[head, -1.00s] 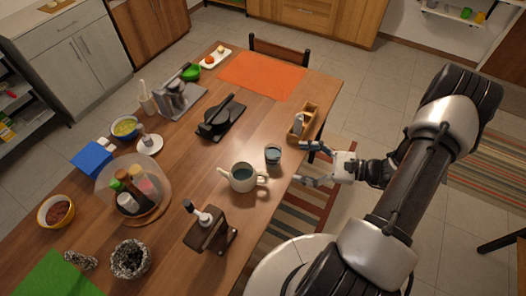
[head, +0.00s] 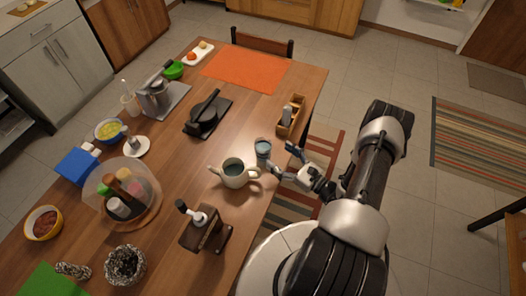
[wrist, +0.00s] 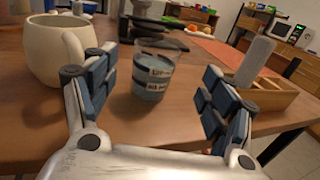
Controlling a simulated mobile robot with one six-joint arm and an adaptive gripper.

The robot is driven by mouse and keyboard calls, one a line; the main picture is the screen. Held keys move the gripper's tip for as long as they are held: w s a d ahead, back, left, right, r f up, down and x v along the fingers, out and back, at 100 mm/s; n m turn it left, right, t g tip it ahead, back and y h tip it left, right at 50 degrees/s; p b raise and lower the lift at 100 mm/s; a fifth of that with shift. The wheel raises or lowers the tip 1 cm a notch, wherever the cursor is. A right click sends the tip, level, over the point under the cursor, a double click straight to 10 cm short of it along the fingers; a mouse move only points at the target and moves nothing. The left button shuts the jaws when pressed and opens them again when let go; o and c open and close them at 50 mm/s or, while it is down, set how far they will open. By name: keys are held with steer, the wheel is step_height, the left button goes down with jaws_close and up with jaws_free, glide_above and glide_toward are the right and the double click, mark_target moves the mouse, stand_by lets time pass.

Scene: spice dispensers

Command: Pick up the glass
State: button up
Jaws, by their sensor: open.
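In the wrist view the glass (wrist: 152,78) has a dark, lettered band and sits between and beyond my open fingers, nearer the left one. My gripper (head: 282,160) is open and empty at the table's edge, just right of the glass. In the wrist view both blue-padded fingers of my gripper (wrist: 158,95) are spread wide and do not appear to touch the glass.
A wooden box (head: 291,118) stands behind the glass, to the right in the wrist view (wrist: 265,98). A wooden dispenser (head: 206,232) stands nearer the front.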

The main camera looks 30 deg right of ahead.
mark_target(270, 151)
steer(key=x, duration=0.5)
steer(key=b+x, duration=0.1)
steer(key=x, duration=0.1)
steer(key=shift+a, duration=0.35)
steer(key=shift+w+a, duration=0.1)
steer(key=shift+w, duration=0.3)
steer(key=shift+c, duration=0.4)
steer(key=c, duration=1.2)
steer(key=shift+c, duration=0.5)
steer(key=shift+r, duration=0.25)
